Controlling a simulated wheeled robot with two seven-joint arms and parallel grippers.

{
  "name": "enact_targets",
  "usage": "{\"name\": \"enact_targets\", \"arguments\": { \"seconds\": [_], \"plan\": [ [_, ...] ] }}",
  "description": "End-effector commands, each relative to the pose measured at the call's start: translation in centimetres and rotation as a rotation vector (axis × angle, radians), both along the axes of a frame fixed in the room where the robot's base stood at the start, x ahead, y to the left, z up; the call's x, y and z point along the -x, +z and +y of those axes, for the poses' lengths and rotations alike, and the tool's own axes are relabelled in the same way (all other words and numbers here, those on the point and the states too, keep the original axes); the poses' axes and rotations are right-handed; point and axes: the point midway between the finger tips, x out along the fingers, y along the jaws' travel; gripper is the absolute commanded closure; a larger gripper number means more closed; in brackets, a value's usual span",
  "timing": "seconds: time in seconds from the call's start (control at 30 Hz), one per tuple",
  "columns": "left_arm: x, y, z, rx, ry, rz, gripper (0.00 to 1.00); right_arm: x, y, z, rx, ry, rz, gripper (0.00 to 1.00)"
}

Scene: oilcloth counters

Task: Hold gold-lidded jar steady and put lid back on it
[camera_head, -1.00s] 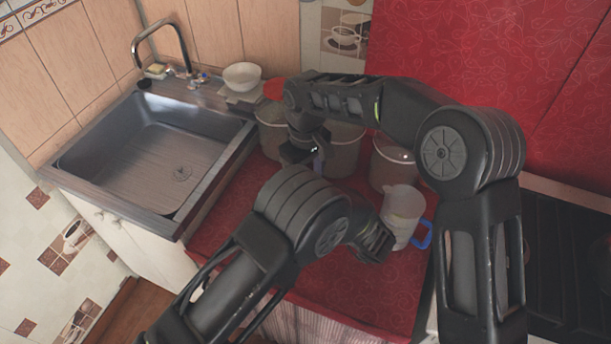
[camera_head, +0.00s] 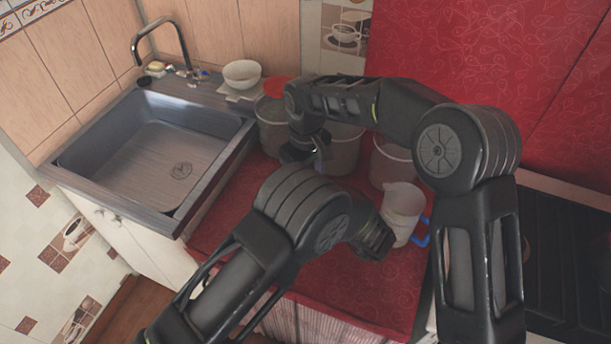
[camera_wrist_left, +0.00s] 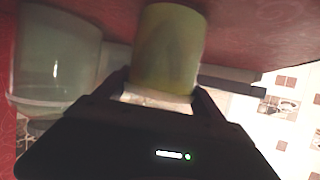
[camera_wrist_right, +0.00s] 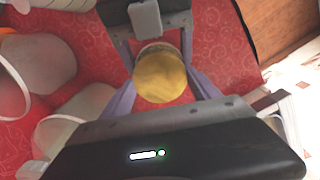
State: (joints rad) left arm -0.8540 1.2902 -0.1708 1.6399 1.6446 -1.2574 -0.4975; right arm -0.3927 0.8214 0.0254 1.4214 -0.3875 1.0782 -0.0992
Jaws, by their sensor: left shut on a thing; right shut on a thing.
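The gold lid (camera_wrist_right: 160,80) is a round yellow disc seen from above in the right wrist view, between the pale fingers of my right gripper (camera_wrist_right: 162,92), which is shut on it. A pale rim of the jar (camera_wrist_right: 157,47) shows at its edge; I cannot tell whether the lid is seated. In the left wrist view the jar (camera_wrist_left: 167,50) is a blurred yellowish cylinder between the fingers of my left gripper (camera_wrist_left: 160,92), which is shut on it. In the head view my right gripper (camera_head: 312,153) points down behind my left arm, which hides the jar and lid.
Large clear canisters (camera_head: 343,150) stand at the back of the red counter (camera_head: 345,295). A clear jug with a blue handle (camera_head: 403,212) stands right of my left wrist. The sink (camera_head: 165,155) is at left, and a white bowl (camera_head: 242,74) is behind it. Bare counter shows in front.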

Motion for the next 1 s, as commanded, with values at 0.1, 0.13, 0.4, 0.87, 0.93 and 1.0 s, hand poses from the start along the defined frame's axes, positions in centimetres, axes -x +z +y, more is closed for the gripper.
{"name": "enact_targets", "arguments": {
  "seconds": [0.1, 0.13, 0.4, 0.87, 0.93, 1.0],
  "plan": [
    [-0.03, 0.02, -0.04, 0.000, -0.001, 0.000, 1.00, 0.00, 0.07, 0.03, 0.001, -0.157, -0.001, 0.67],
    [-0.03, 0.02, -0.04, 0.001, -0.001, -0.001, 1.00, -0.01, 0.07, 0.03, 0.002, -0.220, -0.002, 0.67],
    [-0.03, 0.02, -0.03, 0.001, -0.001, -0.001, 1.00, -0.03, 0.06, -0.02, 0.002, -0.987, -0.004, 0.67],
    [-0.03, 0.01, 0.00, 0.000, -0.001, 0.000, 1.00, 0.03, -0.04, 0.00, 0.000, -2.334, -0.003, 0.67],
    [-0.03, 0.01, 0.00, 0.000, -0.001, 0.000, 1.00, 0.00, -0.03, -0.04, 0.000, -2.444, 0.000, 0.67],
    [-0.03, 0.01, 0.00, 0.000, -0.001, 0.000, 1.00, 0.00, -0.03, -0.05, 0.000, -2.433, 0.001, 0.67]
  ]
}}
